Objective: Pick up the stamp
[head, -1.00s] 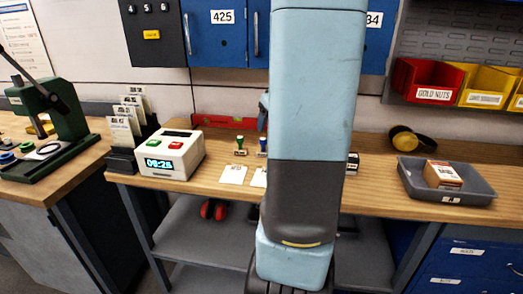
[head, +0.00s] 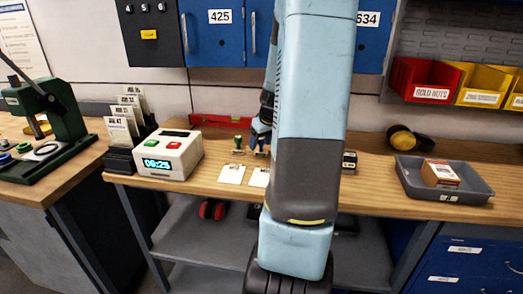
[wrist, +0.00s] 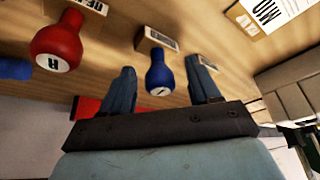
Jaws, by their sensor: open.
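A stamp with a blue handle (wrist: 160,76) stands in the middle of the wrist view, its pale labelled block beyond the knob. My gripper (wrist: 160,64) is open, with one finger on each side of this blue handle and gaps showing. A red-handled stamp (wrist: 57,42) and another blue knob (wrist: 14,69) are to the left. In the head view a green-handled stamp (head: 238,143) stands left of my gripper (head: 259,142). My arm and gripper hide most of the other stamps there.
Pale cards (head: 231,174) lie in front of the stamps. A white time clock (head: 170,153) stands to the left, a red level (head: 222,121) behind. A grey tray (head: 462,195) holding a box (head: 440,174) is at the right. Bench between arm and tray is mostly clear.

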